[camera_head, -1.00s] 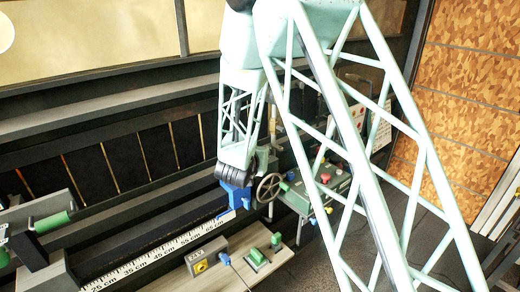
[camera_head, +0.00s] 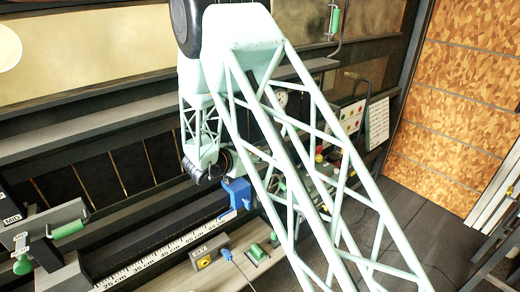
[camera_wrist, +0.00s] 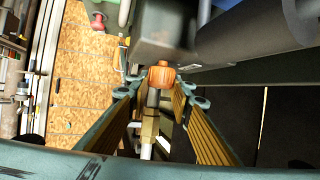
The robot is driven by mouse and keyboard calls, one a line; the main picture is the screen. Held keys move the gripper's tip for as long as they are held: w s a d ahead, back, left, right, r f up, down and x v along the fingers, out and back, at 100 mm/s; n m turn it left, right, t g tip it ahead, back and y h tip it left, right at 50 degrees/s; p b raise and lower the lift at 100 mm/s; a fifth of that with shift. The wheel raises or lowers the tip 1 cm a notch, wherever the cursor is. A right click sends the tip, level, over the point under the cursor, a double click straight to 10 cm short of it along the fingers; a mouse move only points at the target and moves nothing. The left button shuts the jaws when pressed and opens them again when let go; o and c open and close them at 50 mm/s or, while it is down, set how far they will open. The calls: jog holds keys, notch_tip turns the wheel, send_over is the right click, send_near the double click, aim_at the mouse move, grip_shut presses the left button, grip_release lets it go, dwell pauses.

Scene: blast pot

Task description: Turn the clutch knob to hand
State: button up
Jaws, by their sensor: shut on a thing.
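In the wrist view, an orange knob (camera_wrist: 161,76) sits between the fingertips of my gripper (camera_wrist: 161,88). My gripper is shut on it. A dark stem, a brass-coloured fitting and a pale rod line up below the knob in the picture. Whether this is the clutch knob, and which position it points to, I cannot read. In the head view, my wrist is left of centre, above a blue block (camera_head: 237,193). The fingers and the orange knob are not clear there, being small and partly behind my lattice arm.
A grey box with a yellow knob (camera_head: 208,252) and a green switch (camera_head: 257,252) lie on the bench in front. A scale strip (camera_head: 165,248) runs behind them. Green-handled levers (camera_head: 68,229) stand at left. A panel with coloured buttons (camera_head: 320,158) is partly behind my arm.

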jog(key=shift+m+h+p, duration=0.5)
jog(key=shift+p, duration=0.15)
jog(key=o, duration=0.9)
jog(key=shift+r+v, duration=0.15)
jog(key=shift+v, duration=2.85)
jog(key=shift+r+v, duration=0.1)
jog(key=shift+v, duration=2.9)
jog(key=shift+w+g, duration=0.2)
jog(key=shift+g, duration=0.1)
